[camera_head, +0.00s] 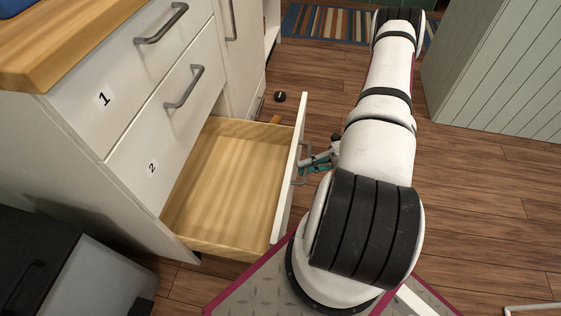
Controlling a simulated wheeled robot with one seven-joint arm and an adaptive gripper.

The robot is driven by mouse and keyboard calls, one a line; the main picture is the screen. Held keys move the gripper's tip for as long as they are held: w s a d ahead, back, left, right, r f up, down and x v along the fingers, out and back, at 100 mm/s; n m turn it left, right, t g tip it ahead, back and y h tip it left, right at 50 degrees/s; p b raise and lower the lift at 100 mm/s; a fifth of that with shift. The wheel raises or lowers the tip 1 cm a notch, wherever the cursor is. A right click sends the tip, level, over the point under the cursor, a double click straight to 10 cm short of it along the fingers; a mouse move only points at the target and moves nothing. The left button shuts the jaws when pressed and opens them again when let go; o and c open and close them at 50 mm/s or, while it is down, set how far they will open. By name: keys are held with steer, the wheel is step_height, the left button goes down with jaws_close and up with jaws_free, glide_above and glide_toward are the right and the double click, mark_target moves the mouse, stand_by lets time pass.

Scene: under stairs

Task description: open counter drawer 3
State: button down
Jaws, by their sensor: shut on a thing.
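The white counter has drawers labelled 1 (85,80) and 2 (140,150), both closed. Below them, a third drawer (232,178) stands pulled well out, its wooden inside empty. Its white front panel (285,205) faces right, and its grey bar handle (305,160) is on that outer face. My gripper (308,164) is at this handle and shut on it. My arm hides part of the gripper, and the number on the open drawer's front is not visible from here.
A wooden countertop (75,38) is at the upper left. A dark-topped grey cabinet (85,270) stands at the lower left. A small dark round object (280,96) lies on the floor. A striped rug (325,24) and a panelled wall (500,65) are behind. The floor at right is mostly clear.

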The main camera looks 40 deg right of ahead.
steer(key=s+d, duration=0.3)
steer(key=s, duration=0.2)
steer(key=shift+s+d+b, duration=0.15)
steer(key=shift+d+b, duration=0.25)
steer(key=c, duration=2)
jaws_free()
steer(key=shift+o, duration=0.2)
steer(key=shift+d, duration=0.1)
steer(key=v, duration=1.1)
steer(key=shift+s+d, duration=0.2)
steer(key=shift+d, duration=0.1)
steer(key=shift+r, duration=0.1)
